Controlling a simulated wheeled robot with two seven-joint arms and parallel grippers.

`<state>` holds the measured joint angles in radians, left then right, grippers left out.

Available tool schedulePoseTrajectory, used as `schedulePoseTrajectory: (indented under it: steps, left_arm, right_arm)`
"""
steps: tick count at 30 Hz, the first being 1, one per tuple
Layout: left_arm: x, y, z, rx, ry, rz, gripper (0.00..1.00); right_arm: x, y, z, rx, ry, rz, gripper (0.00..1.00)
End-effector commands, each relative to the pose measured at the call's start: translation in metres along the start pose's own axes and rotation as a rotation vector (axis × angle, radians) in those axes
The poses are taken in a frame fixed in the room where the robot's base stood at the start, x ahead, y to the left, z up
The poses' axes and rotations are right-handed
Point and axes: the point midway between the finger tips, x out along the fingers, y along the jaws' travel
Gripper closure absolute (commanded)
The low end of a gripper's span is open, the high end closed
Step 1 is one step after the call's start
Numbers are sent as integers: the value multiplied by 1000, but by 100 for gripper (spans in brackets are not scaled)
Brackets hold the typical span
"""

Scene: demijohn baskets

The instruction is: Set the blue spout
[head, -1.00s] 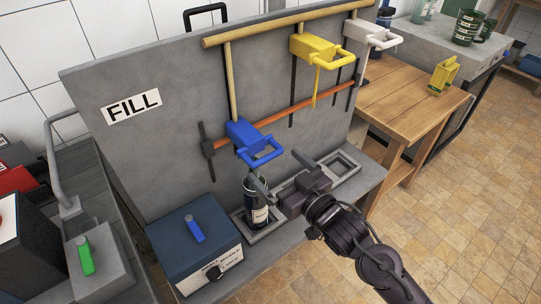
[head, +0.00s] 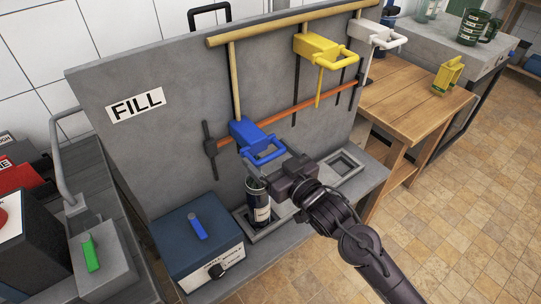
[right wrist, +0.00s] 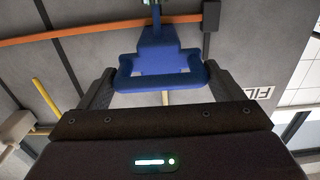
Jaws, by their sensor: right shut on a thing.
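The blue spout (head: 246,135) hangs on the copper-coloured pipe of the grey wall panel, below a yellow vertical pipe, with its loop handle facing out. In the right wrist view the blue spout (right wrist: 158,50) is straight ahead, its loop handle between my fingers. My right gripper (head: 268,161) is shut on this handle. A dark bottle with a pale label (head: 260,205) stands upright below the spout, in a square frame on the ledge. The gripper partly hides the space above the bottle. My left gripper is not in view.
A yellow spout (head: 318,46) and a white spout (head: 376,35) hang further right. A blue box with a dial (head: 197,240) stands left of the bottle. A second, empty square frame (head: 342,163) is on the ledge. A wooden table (head: 405,92) is at right.

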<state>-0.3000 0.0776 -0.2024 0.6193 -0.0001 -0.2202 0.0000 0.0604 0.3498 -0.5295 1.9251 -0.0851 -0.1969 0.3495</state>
Motion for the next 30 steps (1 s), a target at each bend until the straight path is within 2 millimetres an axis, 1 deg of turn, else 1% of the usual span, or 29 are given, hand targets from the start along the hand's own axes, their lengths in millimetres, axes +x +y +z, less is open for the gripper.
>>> schedulePoseTrajectory:
  steps: [1,2,8,11,14,20,27,30]
  left_arm:
    - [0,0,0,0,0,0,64]
    - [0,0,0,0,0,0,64]
    - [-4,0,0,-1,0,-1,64]
    - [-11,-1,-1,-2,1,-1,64]
    - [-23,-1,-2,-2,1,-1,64]
    - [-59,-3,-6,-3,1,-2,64]
    - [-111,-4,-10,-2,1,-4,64]
    - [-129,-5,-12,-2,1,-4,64]
  right_arm:
    - [0,0,0,0,0,0,50]
    - [0,0,0,0,0,0,54]
    - [0,0,-4,0,0,1,54]
    - [0,0,-13,0,0,0,54]
    - [0,0,-26,0,1,0,54]
    - [0,0,-68,0,2,0,54]
    - [0,1,-130,0,3,1,54]
    - [0,0,-152,0,2,1,54]
